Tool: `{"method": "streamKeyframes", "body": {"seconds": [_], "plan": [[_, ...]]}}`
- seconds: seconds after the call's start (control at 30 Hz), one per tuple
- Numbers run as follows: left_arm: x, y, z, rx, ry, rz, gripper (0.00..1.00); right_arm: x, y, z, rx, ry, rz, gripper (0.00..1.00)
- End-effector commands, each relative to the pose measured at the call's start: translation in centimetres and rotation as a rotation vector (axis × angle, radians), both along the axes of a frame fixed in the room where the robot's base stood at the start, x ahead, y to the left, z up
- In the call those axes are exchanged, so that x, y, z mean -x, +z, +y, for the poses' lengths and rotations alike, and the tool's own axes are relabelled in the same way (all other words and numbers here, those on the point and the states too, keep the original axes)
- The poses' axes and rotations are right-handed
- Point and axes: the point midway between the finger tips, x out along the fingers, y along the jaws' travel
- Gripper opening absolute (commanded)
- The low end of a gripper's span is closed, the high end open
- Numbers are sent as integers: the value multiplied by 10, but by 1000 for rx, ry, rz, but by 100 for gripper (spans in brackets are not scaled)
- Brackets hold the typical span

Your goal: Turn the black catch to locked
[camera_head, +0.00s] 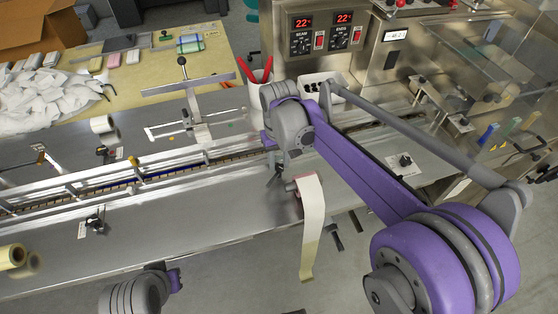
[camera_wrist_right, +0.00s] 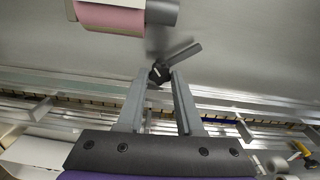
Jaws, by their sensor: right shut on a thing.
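The black catch (camera_wrist_right: 159,73) shows in the right wrist view as a small dark knob with a grey-black lever (camera_wrist_right: 180,54) slanting up to the right. My right gripper (camera_wrist_right: 160,80) has one finger on each side of the knob and is shut on it at the fingertips. In the head view my right gripper (camera_head: 275,176) points down at the machine bed's front rail; the catch is mostly hidden there by my wrist. The lock marking cannot be read. Part of my left arm shows at the bottom left, but its fingers do not.
A roll with a hanging cream strip (camera_head: 312,225) is just right of the right gripper; a pink roll (camera_wrist_right: 110,18) is near it in the wrist view. Similar black knobs with white labels stand on the bed (camera_head: 95,222) and at right (camera_head: 405,160). A red-handled tool cup (camera_head: 260,88) stands behind.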

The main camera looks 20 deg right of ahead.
Motion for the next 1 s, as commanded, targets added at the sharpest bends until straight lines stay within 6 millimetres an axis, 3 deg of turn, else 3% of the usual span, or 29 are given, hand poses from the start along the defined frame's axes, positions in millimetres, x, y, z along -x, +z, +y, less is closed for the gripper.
{"method": "streamKeyframes", "body": {"seconds": [0.6,1.0], "plan": [[-1,3,0,0,0,-1,0,0,0,0,0,573,0,0],[-1,3,0,0,0,-1,0,0,0,0,0,825,0,0]]}}
